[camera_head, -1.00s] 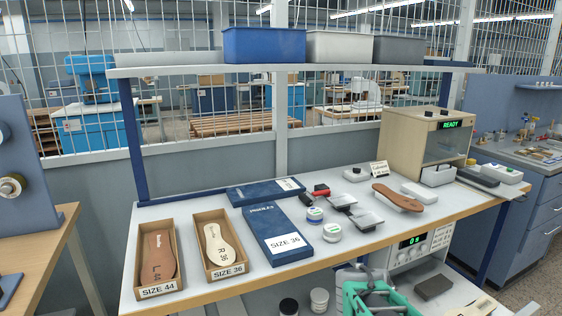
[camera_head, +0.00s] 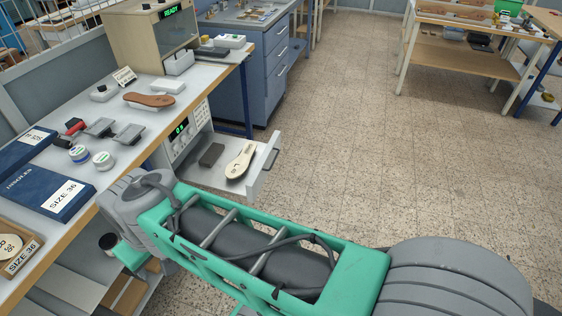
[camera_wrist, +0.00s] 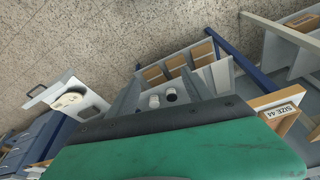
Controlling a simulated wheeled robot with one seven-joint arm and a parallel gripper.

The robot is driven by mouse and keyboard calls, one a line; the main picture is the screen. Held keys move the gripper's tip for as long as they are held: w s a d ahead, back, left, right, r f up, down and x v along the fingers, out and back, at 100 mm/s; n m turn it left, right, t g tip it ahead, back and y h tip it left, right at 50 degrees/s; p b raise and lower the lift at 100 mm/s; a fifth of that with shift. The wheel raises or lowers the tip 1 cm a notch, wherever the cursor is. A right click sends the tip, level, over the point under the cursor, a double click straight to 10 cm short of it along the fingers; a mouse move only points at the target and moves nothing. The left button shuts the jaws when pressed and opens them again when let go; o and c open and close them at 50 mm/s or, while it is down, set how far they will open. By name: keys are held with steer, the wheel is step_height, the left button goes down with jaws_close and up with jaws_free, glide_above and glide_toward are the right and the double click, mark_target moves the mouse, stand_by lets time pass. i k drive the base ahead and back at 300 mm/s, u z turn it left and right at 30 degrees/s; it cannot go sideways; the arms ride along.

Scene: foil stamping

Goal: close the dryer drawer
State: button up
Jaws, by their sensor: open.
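The dryer (camera_head: 182,137) stands under the bench and has a green-lit display. Its drawer (camera_head: 205,177) is pulled out into the aisle, with the front panel and handle (camera_head: 266,172) standing clear of the dryer. A cream insole (camera_head: 240,161) and a dark block (camera_head: 211,154) lie in the drawer. The wrist view also shows the open drawer (camera_wrist: 97,101) at the left, with its handle (camera_wrist: 37,90) and the insole (camera_wrist: 70,99). My green and grey arm crosses the head view in front of the bench.
The floor (camera_head: 350,130) right of the drawer is clear.

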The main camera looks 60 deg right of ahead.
mark_target(206, 164)
steer(key=z, duration=0.4)
steer(key=k, duration=0.9)
steer(key=z, duration=0.7)
steer(key=i, duration=0.9)
steer(key=z, duration=0.5)
steer(key=k, duration=0.4)
steer(key=u, duration=1.05)
steer(key=i, duration=0.85)
steer(key=z, duration=0.2)
